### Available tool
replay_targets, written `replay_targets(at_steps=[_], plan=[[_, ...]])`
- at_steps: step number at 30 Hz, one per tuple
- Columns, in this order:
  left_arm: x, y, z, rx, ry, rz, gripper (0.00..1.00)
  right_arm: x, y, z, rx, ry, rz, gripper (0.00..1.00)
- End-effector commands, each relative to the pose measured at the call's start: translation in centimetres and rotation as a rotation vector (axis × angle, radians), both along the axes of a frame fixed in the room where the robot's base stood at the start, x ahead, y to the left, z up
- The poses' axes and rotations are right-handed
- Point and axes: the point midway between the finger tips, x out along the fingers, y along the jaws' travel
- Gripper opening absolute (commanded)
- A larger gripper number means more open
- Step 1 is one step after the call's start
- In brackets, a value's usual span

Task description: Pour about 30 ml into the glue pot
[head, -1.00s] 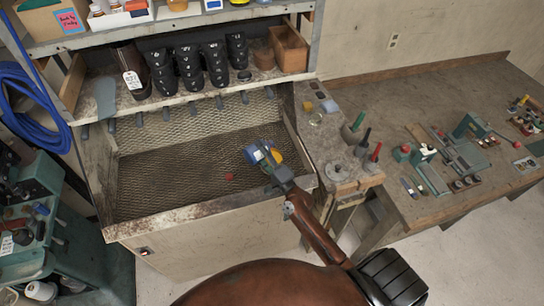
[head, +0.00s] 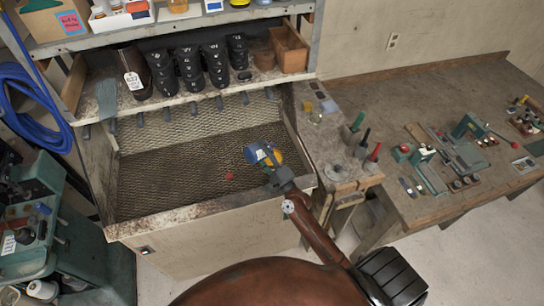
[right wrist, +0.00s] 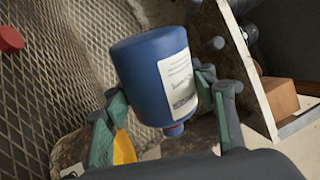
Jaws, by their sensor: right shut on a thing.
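A blue bottle (head: 256,154) with a white label is held in my right gripper (head: 268,162) above the mesh floor of the bench bay. In the right wrist view the bottle (right wrist: 150,66) lies between the fingers, its broad base toward the top of the picture and its narrow reddish neck toward the bottom. A yellow thing (head: 277,157) shows just beside the bottle, partly hidden; it may be the glue pot, but I cannot tell. No liquid stream is visible. A small red cap (head: 229,176) lies on the mesh. My left gripper is not in view.
The mesh-lined bay (head: 160,185) has a raised front edge. A narrow side ledge (head: 318,130) carries tools on the right. The mesh left of the red cap is clear.

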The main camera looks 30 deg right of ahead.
Motion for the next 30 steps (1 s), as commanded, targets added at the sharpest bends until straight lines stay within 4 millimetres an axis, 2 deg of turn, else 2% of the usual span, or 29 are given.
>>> replay_targets(at_steps=[9, 30], plan=[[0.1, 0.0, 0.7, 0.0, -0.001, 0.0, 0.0, 0.0, -0.1, 0.4, 0.052, 0.005, -0.001, 0.24], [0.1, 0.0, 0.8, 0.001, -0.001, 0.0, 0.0, -0.8, 1.2, 0.4, 0.064, 0.006, -0.001, 0.24]])
